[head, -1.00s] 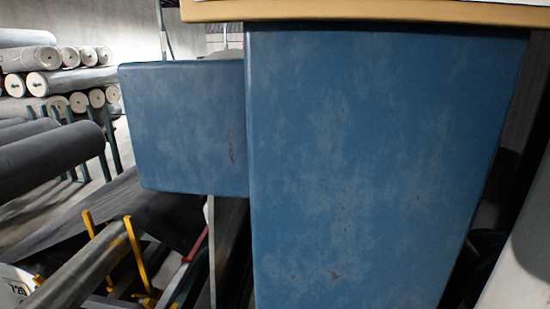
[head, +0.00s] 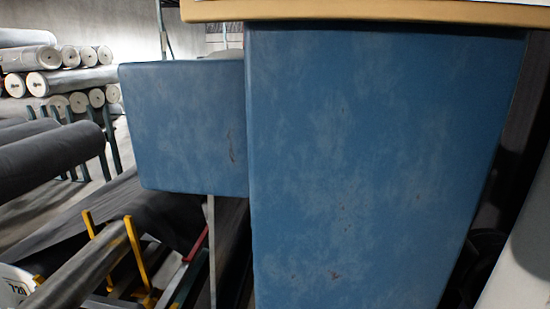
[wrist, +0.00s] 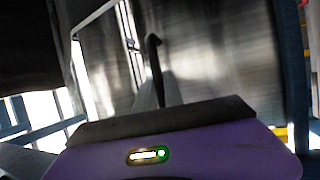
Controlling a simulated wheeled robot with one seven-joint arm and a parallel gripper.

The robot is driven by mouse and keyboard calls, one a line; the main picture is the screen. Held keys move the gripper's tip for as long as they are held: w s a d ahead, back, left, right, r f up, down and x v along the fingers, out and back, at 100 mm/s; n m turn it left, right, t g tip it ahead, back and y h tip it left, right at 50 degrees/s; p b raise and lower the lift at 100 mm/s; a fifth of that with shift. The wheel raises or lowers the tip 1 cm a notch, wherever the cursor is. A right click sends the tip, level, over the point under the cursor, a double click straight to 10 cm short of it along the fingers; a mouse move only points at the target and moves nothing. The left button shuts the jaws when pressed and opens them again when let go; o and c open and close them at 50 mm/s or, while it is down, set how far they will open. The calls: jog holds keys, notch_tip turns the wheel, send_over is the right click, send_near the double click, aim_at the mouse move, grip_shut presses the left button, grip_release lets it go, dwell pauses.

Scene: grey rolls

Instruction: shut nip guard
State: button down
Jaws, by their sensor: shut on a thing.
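In the wrist view, my gripper (wrist: 165,120) shows as a purple body with a lit green and white indicator and a dark edge in front. I cannot tell for sure which of these is the nip guard. My gripper is not in the head view, where blue panels hide much of the machine.
A large blue panel (head: 380,170) and a smaller one (head: 185,125) block the head view's middle. At lower left are yellow brackets (head: 136,255), a grey roller (head: 75,275) and dark sheet material (head: 165,215). Grey rolls (head: 50,155) lie on racks at the left.

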jog(key=shift+a+r, duration=0.1)
jog(key=shift+a, duration=0.15)
jog(key=shift+a+r+n+g+h+b, duration=0.2)
jog(key=shift+a+h+b, duration=0.1)
jog(key=shift+a, duration=0.7)
jog(key=shift+a+r+n+g+h+b, duration=0.1)
jog(key=shift+a+n+h+b, duration=0.15)
jog(key=shift+a, duration=0.7)
jog(key=c, duration=1.5)
grip_release()
jog(key=shift+o, duration=0.2)
jog(key=shift+d, duration=0.1)
jog(key=b+v, duration=0.1)
jog(key=v, duration=0.6)
jog(key=shift+d, duration=0.3)
